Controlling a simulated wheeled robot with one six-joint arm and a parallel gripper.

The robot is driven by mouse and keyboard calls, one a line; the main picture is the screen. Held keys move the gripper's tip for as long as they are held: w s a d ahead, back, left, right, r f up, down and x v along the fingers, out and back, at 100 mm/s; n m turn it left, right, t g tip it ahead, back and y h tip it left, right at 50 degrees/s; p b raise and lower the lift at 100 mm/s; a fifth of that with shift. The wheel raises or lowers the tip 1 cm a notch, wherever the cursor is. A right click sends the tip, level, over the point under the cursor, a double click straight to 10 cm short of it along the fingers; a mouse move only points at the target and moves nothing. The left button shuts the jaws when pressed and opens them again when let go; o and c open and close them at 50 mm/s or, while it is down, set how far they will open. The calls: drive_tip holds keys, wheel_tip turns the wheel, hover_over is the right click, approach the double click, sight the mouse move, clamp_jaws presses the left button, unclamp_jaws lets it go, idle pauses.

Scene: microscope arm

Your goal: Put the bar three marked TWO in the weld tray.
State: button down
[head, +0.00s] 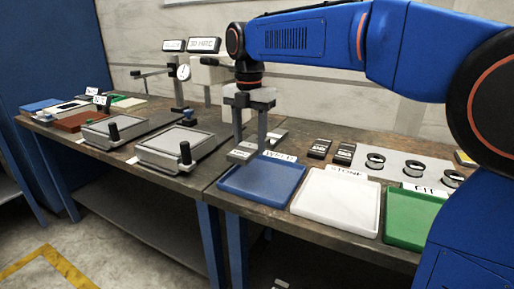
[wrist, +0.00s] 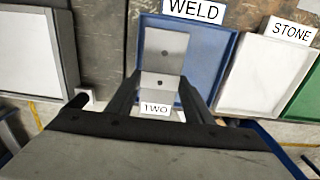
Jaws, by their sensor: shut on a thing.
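My gripper (head: 249,142) is shut on a grey metal bar (head: 242,152) near the back left corner of the blue weld tray (head: 250,193). In the wrist view the bar (wrist: 166,50) sits between the fingers of my gripper (wrist: 160,88), with a white TWO label at its near end and small dark holes in its face. It overlaps the blue floor of the weld tray (wrist: 210,60) there. I cannot tell the bar's height above the tray. The tray's WELD sign (head: 280,156) stands at its back edge. The tray's visible floor is empty.
The white STONE tray (head: 337,203) and green tray (head: 408,220) stand to the right, both empty. Behind them are two dark blocks (head: 344,154) and several rings on a grey plate. Left are two flat plates with black knobs (head: 185,153) and a dial gauge stand (head: 183,72).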

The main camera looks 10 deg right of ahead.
sight(250, 175)
drive_tip(key=shift+f, duration=3.65)
drive_tip(key=c, duration=1.2)
unclamp_jaws()
drive_tip(key=shift+f, duration=0.15)
wheel_tip(250, 175, up, 12)
drive_tip(key=shift+r, duration=0.15)
